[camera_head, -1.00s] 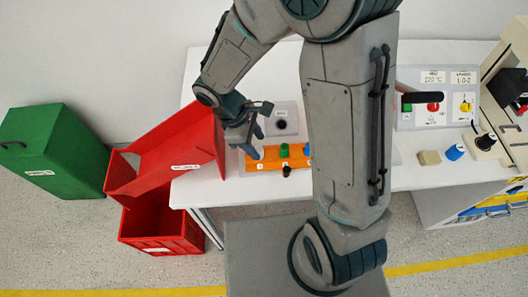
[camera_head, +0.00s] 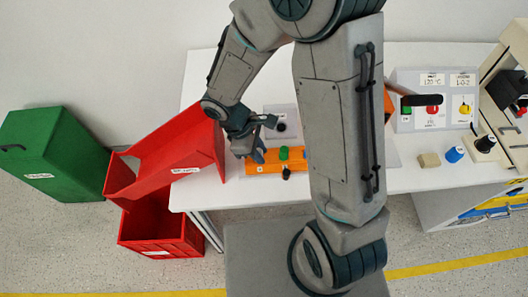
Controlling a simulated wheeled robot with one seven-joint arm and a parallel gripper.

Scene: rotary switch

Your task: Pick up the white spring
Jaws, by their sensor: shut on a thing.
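No white spring can be made out in the head view. My gripper (camera_head: 267,140) is over the left part of the white table, in front of the grey block with a dark round hole (camera_head: 281,127) and just above the left end of the orange tray (camera_head: 262,168). Its two dark fingers show one above the other. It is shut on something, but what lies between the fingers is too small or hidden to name. My forearm covers the middle of the table.
A green piece (camera_head: 284,153) and a black knob (camera_head: 286,173) are at the orange tray. A red chute (camera_head: 185,150) slopes above a red bin (camera_head: 160,230) at left. A control panel (camera_head: 435,115), a tan block (camera_head: 429,160) and a blue knob (camera_head: 454,155) stand at right.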

